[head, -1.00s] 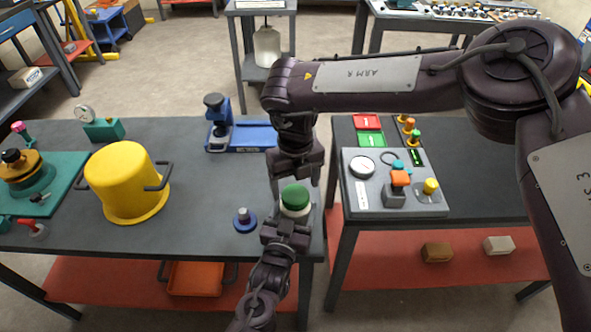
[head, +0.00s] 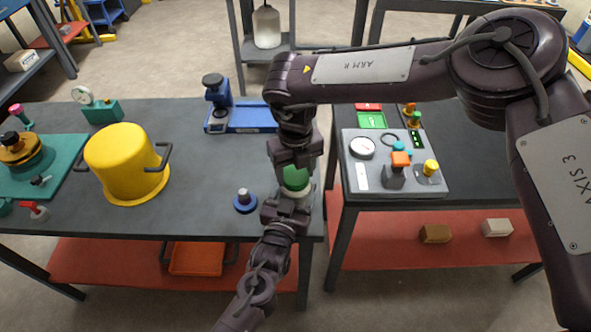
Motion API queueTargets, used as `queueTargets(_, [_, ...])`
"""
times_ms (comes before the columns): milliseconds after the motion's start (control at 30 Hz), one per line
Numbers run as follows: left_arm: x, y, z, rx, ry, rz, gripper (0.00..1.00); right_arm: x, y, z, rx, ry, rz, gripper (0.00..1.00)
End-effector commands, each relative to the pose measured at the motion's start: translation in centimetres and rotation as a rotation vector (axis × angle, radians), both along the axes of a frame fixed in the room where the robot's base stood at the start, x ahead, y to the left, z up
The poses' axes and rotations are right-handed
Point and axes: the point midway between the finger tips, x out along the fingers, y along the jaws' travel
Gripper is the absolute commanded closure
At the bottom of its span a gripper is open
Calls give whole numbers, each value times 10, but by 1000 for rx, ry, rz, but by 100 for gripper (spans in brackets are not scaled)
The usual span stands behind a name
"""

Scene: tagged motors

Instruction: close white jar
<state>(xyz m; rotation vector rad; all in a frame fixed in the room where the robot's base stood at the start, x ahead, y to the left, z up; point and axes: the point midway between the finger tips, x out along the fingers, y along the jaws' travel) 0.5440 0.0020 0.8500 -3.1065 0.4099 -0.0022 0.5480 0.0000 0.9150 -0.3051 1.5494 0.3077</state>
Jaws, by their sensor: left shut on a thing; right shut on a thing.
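The white jar (head: 303,191) stands near the right end of the left table, mostly hidden by my grippers. The green lid (head: 296,178) sits at its top; I cannot tell how tightly it is seated. My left gripper (head: 289,204) comes from the near side, low, and is shut on the jar. My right gripper (head: 295,164) reaches down from above and behind and is shut on the green lid.
A yellow pot (head: 122,165) and a blue stand (head: 222,105) are further left. A grey panel with gauge and buttons (head: 362,170) is on the right table, across a gap.

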Motion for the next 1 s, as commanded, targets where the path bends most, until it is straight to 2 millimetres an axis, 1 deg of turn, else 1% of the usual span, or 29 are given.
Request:
queueTargets(67, [0, 0, 0, 1, 1, 0, 98, 0, 1, 0, 4, 2, -43, 71])
queueTargets(133, [0, 0, 0, 1, 1, 0, 98, 0, 2, -1, 5, 3, -150, 71])
queueTargets(300, [0, 0, -1, 1, 1, -1, 98, -1, 2, -1, 5, 8, -538, 71])
queueTargets(400, [0, 0, -1, 0, 1, -1, 98, 0, 2, -1, 5, 7, -717, 71])
queueTargets(533, [0, -1, -1, 0, 1, -2, 98, 0, 1, 0, 3, 1, -696, 71])
queueTargets(567, [0, -1, -1, 1, 2, -2, 98, 0, 1, 0, 3, 1, -696, 43])
queueTargets(700, [0, -1, -1, 1, 2, -2, 98, 0, 1, 0, 3, 1, -694, 24])
queueTargets(733, [0, -1, -1, 0, 1, -2, 98, 0, 1, 0, 3, 1, -694, 22])
queueTargets(1000, [0, 0, -1, 1, 2, -1, 98, 0, 1, 0, 3, 1, -693, 22])
